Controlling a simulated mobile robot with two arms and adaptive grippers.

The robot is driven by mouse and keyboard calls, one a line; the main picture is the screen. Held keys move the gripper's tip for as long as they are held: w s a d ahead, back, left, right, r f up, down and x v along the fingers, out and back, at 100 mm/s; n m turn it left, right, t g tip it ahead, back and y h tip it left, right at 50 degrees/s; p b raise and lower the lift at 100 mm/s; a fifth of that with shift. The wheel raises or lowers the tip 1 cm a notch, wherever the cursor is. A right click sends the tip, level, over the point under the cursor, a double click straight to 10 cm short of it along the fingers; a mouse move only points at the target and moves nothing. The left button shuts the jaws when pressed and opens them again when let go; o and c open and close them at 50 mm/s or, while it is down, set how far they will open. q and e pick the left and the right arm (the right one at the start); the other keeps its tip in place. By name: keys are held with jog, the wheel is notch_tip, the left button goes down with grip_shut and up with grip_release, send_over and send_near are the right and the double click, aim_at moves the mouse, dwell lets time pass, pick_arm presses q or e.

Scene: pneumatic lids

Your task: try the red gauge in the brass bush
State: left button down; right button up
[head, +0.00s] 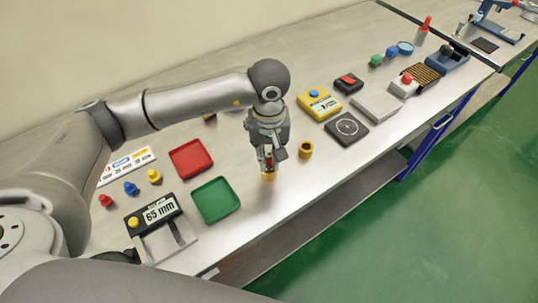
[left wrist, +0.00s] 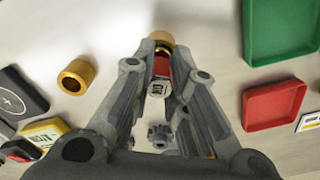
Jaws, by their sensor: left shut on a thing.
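My left gripper (head: 268,160) points down over the middle of the table and is shut on the red gauge (left wrist: 161,66). The gauge also shows as a thin red strip between the fingers in the head view (head: 268,158). A brass-coloured piece (head: 268,175) is directly below the fingertips, at the gauge's end; it also shows in the left wrist view (left wrist: 160,38). I cannot tell how deep the gauge sits in it. A second brass bush (head: 306,149), hollow and upright, stands apart to the right; the left wrist view shows its open bore (left wrist: 76,76). My right gripper is out of view.
A red tray (head: 191,159) and a green tray (head: 215,200) lie left of the gripper. A "65 mm" display device (head: 160,228) stands at front left. A black pad (head: 346,129) and yellow box (head: 319,104) lie right. Bare table surrounds the bushes in front.

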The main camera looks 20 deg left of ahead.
pick_arm(q)
jog(key=shift+r, duration=0.9)
jog(key=shift+r+p, duration=1.05)
jog(key=shift+r, duration=1.35)
